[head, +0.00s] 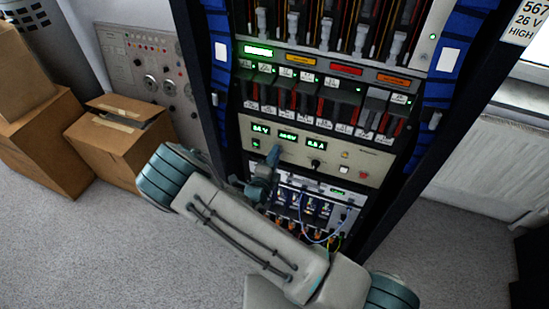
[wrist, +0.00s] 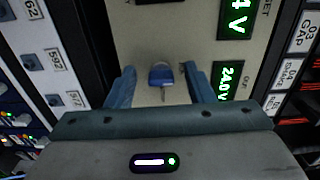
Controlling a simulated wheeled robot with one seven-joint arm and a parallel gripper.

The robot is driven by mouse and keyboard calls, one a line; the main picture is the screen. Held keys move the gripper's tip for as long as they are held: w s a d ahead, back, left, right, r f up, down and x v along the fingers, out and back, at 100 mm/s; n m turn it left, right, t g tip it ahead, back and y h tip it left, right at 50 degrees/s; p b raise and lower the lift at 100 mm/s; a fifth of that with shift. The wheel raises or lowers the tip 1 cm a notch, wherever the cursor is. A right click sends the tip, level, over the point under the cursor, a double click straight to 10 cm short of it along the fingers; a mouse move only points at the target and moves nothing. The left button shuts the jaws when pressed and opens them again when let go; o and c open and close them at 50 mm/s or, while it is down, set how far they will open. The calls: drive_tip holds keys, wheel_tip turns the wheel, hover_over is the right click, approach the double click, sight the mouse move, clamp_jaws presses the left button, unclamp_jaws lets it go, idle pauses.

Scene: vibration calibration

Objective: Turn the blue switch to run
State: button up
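The blue switch (wrist: 161,74) shows in the wrist view on a beige panel, with a small metal piece hanging below it. My gripper (wrist: 159,69) is open, with one blue-grey finger on each side of the switch and a gap on both sides. In the head view my gripper (head: 270,165) is at the left part of the beige display panel (head: 345,153), and it hides the switch. I cannot tell how far the fingertips are from the panel. No run label is readable.
Green number displays (wrist: 237,20) are right of the switch in the wrist view. The panel also has a black knob (head: 316,163) and a red button (head: 364,174). Cables (head: 325,236) hang below. Cardboard boxes (head: 118,140) stand left; a radiator (head: 485,165) is right.

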drive_tip(key=b+v, duration=0.2)
drive_tip(key=v, duration=1.1)
drive_tip(key=shift+s, duration=0.4)
drive_tip(key=shift+a+r, duration=0.1)
drive_tip(key=s+d+r+m+g+h, duration=0.2)
drive_tip(key=d+r+m+g, duration=0.55)
drive_tip(key=m, duration=0.65)
drive_tip(key=s+d+r+m+g+h, duration=0.3)
drive_tip(key=d+r+m+g, duration=0.2)
drive_tip(key=d+m+g, duration=0.5)
drive_tip(key=s+d+r+m+t+y, duration=0.1)
drive_tip(key=s+r+m+y, duration=0.3)
drive_tip(key=m, duration=0.9)
drive_tip(key=s+d+r+m+t+y, duration=0.2)
drive_tip(key=s+r+m+y, duration=0.2)
drive_tip(key=m, duration=0.9)
drive_tip(key=shift+r+y, duration=1.6)
drive_tip(key=shift+r, duration=0.6)
